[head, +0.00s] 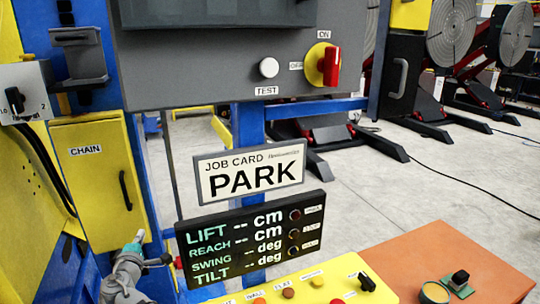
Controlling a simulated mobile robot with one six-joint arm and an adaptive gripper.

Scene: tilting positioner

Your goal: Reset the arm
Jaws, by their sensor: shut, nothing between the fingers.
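My grey arm rises from the bottom left edge, in front of the yellow cabinet. My gripper (167,260) is the small dark part at its end, pointing right towards the left edge of the black display (250,238). It looks shut and empty, though it is small in the picture. The display lists LIFT, REACH, SWING and TILT, with dashes for values. A job card (250,172) above it reads PARK. A yellow control panel (345,280) with buttons and a black switch (367,283) lies below, partly cut off by the bottom edge.
A grey box above carries a white TEST button (268,68) and a red rotary switch (330,66). A yellow CHAIN cabinet (97,175) stands left. An orange surface (460,262) lies bottom right. Positioners with round plates (452,30) stand behind on open floor.

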